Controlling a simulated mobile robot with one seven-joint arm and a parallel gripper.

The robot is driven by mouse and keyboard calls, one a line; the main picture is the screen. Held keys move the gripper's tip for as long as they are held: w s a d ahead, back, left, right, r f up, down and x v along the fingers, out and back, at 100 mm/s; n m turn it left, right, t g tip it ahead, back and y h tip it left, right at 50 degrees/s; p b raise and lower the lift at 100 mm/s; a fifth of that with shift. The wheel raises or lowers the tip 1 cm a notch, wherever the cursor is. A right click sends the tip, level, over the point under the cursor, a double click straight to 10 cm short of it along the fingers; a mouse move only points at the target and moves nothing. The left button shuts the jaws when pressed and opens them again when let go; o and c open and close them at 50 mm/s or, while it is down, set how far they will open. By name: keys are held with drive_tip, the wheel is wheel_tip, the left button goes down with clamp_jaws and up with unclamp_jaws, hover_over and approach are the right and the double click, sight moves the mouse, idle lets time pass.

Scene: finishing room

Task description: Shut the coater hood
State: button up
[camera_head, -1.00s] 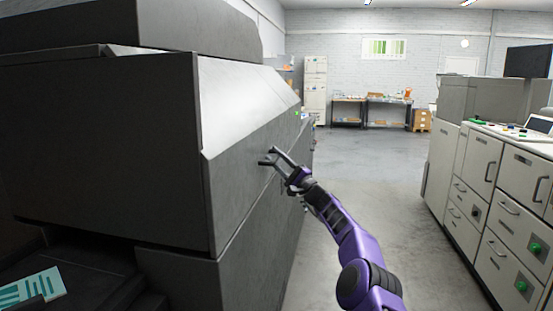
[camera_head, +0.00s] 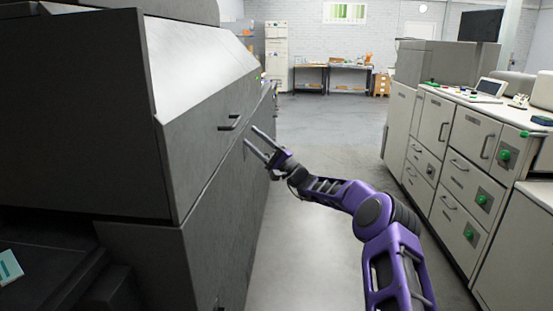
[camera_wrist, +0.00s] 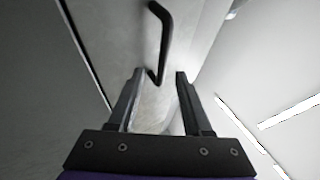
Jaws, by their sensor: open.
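The coater is the large dark grey machine on the left of the head view. Its hood (camera_head: 195,135) has a pale sloped top and a dark front face with a black bar handle (camera_head: 231,122). A thin dark seam runs below that face; I cannot tell how far the hood is open. My gripper (camera_head: 252,136) is open and empty, just right of the handle in the picture. In the wrist view the handle (camera_wrist: 164,35) lies ahead of my open fingers (camera_wrist: 158,74), its near end appearing between the tips. No contact is visible.
A row of light grey cabinets (camera_head: 455,160) with handles and green knobs stands along the right. The grey floor aisle (camera_head: 320,130) between is clear. Work tables (camera_head: 335,68) and a tall white cabinet (camera_head: 277,55) stand at the far wall.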

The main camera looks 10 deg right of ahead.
drive_tip(key=v, duration=0.9)
drive_tip(key=shift+r, duration=0.1)
